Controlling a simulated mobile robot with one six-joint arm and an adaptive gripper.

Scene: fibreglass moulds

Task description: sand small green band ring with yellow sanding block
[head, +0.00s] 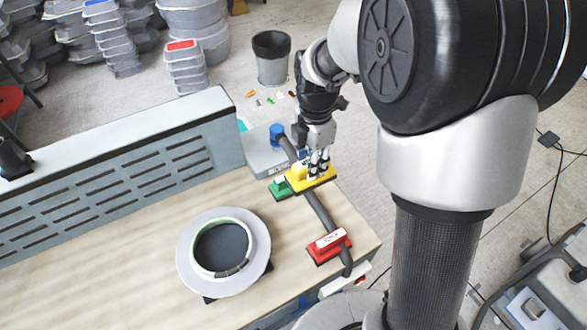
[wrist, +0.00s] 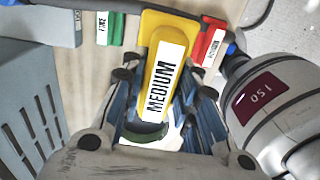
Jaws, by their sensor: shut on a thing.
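The yellow sanding block (head: 326,178), labelled MEDIUM, is at the back right of the wooden table. In the wrist view it (wrist: 184,24) lies between my fingers. My gripper (head: 318,168) is shut on its handle; I cannot tell whether its pad touches the surface below. A round pale mould (head: 259,244) lies flat on the table, left of and nearer than the block. The small green band ring (head: 195,252) runs around its dark centre, with a darker patch at the front right.
A green block (head: 281,189), labelled FINE, sits left of the yellow one. A red block (head: 329,246) lies near the right table edge. A dark hose (head: 321,212) runs between them. A grey slotted panel (head: 110,175) bounds the table's back.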

